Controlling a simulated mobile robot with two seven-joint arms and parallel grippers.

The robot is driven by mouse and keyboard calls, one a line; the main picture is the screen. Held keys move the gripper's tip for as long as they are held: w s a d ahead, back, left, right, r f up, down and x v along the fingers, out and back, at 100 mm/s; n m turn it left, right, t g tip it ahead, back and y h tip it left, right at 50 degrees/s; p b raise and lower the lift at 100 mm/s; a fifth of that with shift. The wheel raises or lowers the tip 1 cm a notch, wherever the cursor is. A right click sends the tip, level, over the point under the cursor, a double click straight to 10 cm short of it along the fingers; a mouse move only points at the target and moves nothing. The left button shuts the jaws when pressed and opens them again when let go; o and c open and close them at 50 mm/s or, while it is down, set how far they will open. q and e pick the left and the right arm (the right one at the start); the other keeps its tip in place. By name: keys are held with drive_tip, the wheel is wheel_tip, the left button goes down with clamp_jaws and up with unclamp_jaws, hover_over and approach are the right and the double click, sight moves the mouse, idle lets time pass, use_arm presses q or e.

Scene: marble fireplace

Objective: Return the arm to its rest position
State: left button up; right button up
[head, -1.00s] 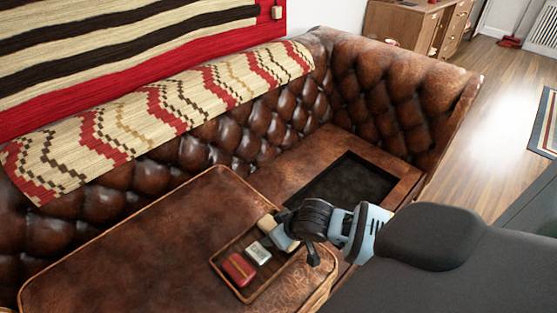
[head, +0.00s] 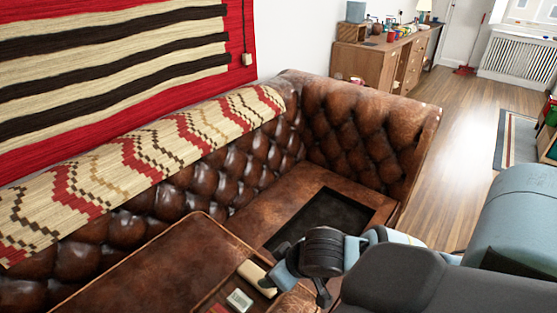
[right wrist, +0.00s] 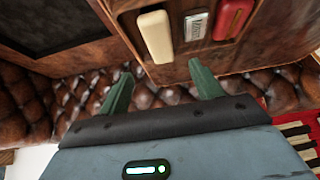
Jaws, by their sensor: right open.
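My right gripper (head: 278,277) comes in from the right, beside the near end of the sofa's brown leather surface. In the right wrist view its two green fingers (right wrist: 159,78) stand wide apart with nothing between them. A cream block (head: 256,277) lies in a shallow tray, close to the gripper; it also shows in the right wrist view (right wrist: 156,37). Next to it are a small pale box (head: 239,300) and a red item (right wrist: 232,18), mostly cut off at the head view's bottom edge. My left gripper is not in view.
The tufted leather sofa (head: 350,130) rises behind the arm, with a dark recessed panel (head: 322,222) in its seat. A striped wall hanging (head: 110,60) and patterned cloth (head: 120,170) are at left. A wooden desk (head: 385,60) stands behind. Open wooden floor (head: 465,130) lies right.

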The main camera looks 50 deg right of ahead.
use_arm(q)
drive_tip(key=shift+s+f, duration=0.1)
use_arm(e)
drive_tip(key=shift+r, duration=0.1)
idle(0.4)
